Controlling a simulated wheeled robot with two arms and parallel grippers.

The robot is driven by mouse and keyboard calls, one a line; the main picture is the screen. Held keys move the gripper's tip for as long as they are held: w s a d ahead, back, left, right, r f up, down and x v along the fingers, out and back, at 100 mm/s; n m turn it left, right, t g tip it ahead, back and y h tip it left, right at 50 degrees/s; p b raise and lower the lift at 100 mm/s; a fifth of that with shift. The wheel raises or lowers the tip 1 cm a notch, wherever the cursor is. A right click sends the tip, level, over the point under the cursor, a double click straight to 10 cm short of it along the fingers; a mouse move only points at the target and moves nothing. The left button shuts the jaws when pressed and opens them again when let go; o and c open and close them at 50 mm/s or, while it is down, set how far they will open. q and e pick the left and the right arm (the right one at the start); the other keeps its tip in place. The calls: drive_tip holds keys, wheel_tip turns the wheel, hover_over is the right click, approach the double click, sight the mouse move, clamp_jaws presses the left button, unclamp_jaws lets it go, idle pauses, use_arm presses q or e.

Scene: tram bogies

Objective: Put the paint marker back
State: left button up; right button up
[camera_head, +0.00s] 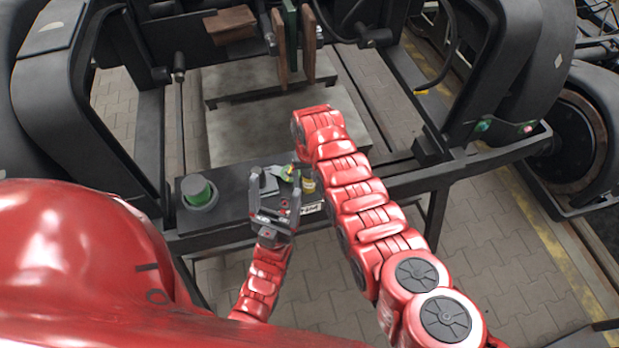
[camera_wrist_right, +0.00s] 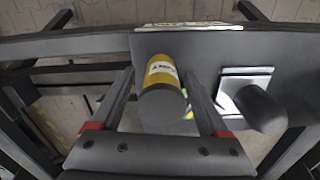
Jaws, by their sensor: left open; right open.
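A short yellow cylinder with a pale label and a dark grey end, which looks like the paint marker (camera_wrist_right: 163,78), stands out between my right gripper's fingers in the wrist view. In the head view a small yellow piece, probably the same thing (camera_head: 308,185), shows on the dark shelf. My right gripper (camera_wrist_right: 160,85) is open, its fingers on either side of the cylinder; contact cannot be told. In the head view my right arm mostly hides that gripper. My left gripper (camera_head: 275,195) is open and appears empty over the shelf's front edge.
The dark shelf (camera_head: 232,215) bears a green-topped round item (camera_head: 198,192) at left. A silver clip-like part with a dark knob (camera_wrist_right: 250,95) sits right of the cylinder. A white label (camera_head: 310,208) is on the shelf front. Black bogie frames stand on both sides.

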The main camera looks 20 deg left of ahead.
sight(310, 171)
drive_tip(key=shift+w+r, duration=0.1)
drive_tip(key=shift+r, duration=0.15)
wheel_tip(310, 171, up, 7)
drive_tip(key=b, duration=0.3)
drive_tip(key=shift+r, duration=0.1)
wheel_tip(310, 171, up, 4)
drive_tip(key=shift+f+p, duration=0.25)
drive_tip(key=shift+p, duration=0.85)
drive_tip(key=shift+r+p, duration=0.3)
drive_tip(key=shift+r, duration=0.2)
drive_tip(key=shift+f, duration=0.1)
